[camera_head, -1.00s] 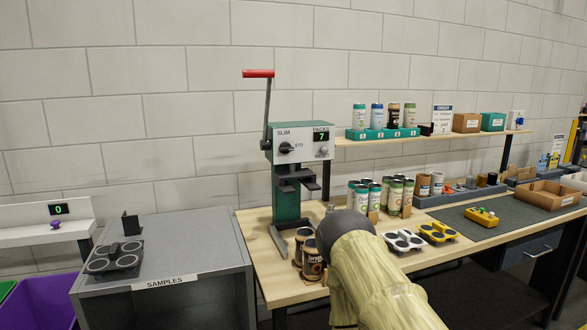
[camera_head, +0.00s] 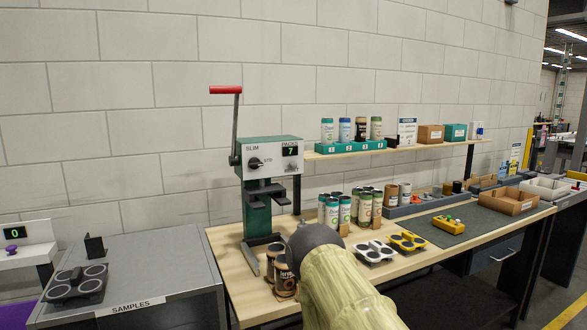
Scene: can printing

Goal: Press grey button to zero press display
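The green and grey press (camera_head: 268,190) stands on the wooden bench, with a red-handled lever (camera_head: 226,90) raised at its left. The grey button (camera_head: 291,165) sits just below the display. My arm rises from the bottom of the picture in front of the bench, below and right of the press. My gripper is not visible; only arm links show.
Dark cans (camera_head: 285,277) stand at the press base, near my arm. Several tall cans (camera_head: 345,208) stand right of the press. White (camera_head: 374,252) and yellow (camera_head: 408,241) can holders lie on the bench. A grey SAMPLES cabinet (camera_head: 190,262) is at left.

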